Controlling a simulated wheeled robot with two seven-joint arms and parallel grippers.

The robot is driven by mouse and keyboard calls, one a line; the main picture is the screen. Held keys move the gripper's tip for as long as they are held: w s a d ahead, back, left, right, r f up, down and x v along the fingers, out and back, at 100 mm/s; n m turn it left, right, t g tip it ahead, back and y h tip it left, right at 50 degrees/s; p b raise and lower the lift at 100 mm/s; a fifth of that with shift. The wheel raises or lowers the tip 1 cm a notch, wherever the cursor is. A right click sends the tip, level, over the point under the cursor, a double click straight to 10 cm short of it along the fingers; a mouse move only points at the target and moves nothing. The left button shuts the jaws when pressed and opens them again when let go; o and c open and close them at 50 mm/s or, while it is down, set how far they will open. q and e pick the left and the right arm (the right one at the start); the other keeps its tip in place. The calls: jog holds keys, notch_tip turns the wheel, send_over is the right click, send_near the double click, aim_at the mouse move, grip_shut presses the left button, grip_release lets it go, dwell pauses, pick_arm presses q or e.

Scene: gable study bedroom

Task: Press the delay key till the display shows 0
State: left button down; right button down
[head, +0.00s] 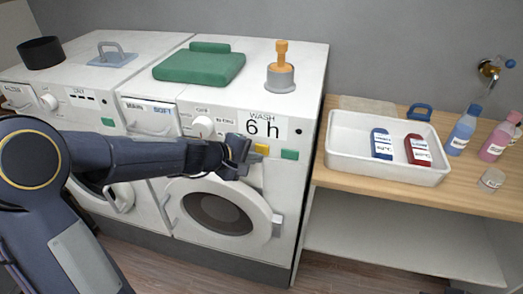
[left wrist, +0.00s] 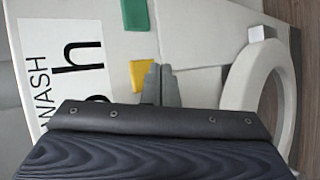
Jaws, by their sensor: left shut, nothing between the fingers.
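The washing machine on the right has a white display (head: 265,125) that reads "WASH" and "6 h"; it is partly seen, turned sideways, in the left wrist view (left wrist: 62,70). Below it are a yellow key (head: 262,149) and a green key (head: 290,154). No label on either key is readable. My left gripper (head: 243,152) is shut and empty, its tips close beside the yellow key. In the left wrist view the fingertips (left wrist: 160,82) appear right by the yellow key (left wrist: 139,73); I cannot tell whether they touch it. My right gripper is out of view.
The round washer door (head: 218,207) sits below the gripper. A second machine (head: 75,100) stands to the left. A folded green cloth (head: 200,66) and a grey holder with an orange-handled tool (head: 281,75) are on top. A white tray (head: 345,163) is on the wooden counter at right.

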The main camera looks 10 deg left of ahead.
pick_arm(q)
jog(key=shift+w, duration=0.15)
dwell(0.5)
jog(key=shift+w, duration=0.25)
jog(key=shift+w, duration=0.4)
dwell(0.5)
dwell(0.4)
jog(key=shift+s+b, duration=0.4)
jog(key=shift+s, duration=0.4)
jog(key=s+b, duration=0.1)
jog(key=s, duration=0.4)
jog(key=shift+a, duration=0.1)
